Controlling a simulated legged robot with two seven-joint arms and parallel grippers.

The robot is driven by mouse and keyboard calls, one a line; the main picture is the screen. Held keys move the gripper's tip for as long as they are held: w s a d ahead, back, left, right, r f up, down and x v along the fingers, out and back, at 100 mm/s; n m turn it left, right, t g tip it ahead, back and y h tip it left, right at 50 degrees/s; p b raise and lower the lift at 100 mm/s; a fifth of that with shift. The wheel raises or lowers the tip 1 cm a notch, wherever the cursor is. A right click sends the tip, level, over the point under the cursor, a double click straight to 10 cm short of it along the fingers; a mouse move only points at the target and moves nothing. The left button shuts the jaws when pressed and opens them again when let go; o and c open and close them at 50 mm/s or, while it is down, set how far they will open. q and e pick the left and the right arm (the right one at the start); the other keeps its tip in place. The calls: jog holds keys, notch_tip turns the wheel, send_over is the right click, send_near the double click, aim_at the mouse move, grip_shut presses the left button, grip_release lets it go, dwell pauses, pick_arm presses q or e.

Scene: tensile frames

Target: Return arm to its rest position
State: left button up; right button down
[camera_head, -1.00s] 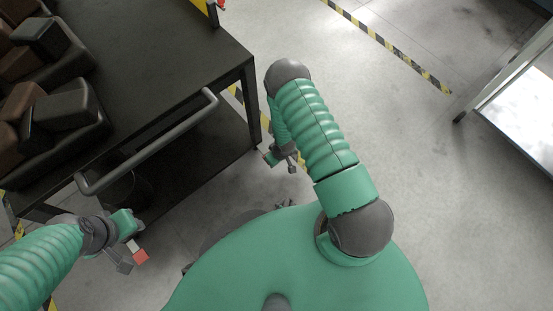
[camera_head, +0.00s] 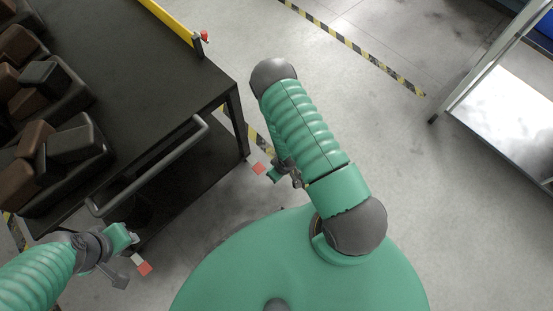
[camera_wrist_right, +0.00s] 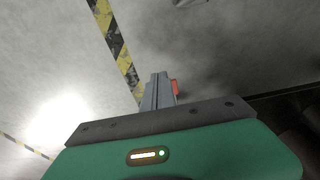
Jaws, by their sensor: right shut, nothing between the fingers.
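My right arm crosses the middle of the head view, and its gripper (camera_head: 282,172) hangs low beside the cart corner, partly hidden behind the green ribbed forearm. In the right wrist view the right gripper's grey fingers (camera_wrist_right: 158,90) are together with nothing between them, above bare floor. A small red piece shows at their right side. My left gripper (camera_head: 129,272) is at the lower left of the head view, beside the cart's handle side. Its grey part and a red-and-white part show; whether its jaws are open is unclear. I see no object in it.
A dark cart (camera_head: 150,75) with a grey handle (camera_head: 160,172) stands at left, carrying several brown and black blocks (camera_head: 72,143). A metal-framed table (camera_head: 500,120) stands at right. Yellow-black tape (camera_head: 350,45) marks the floor; the grey floor between is clear.

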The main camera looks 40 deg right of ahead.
jog(key=shift+w, duration=0.1)
jog(key=w+a+r, duration=0.2)
jog(key=r, duration=1.1)
jog(key=w+a+r, duration=0.2)
jog(key=w+r, duration=0.1)
jog(key=r, duration=0.9)
jog(key=s+a+r+m, duration=0.1)
jog(key=s+a+r, duration=0.4)
jog(key=r, duration=0.5)
notch_tip(320, 180, up, 37)
jog(key=s+p, duration=0.1)
jog(key=p, duration=3.6)
jog(key=shift+d, duration=0.3)
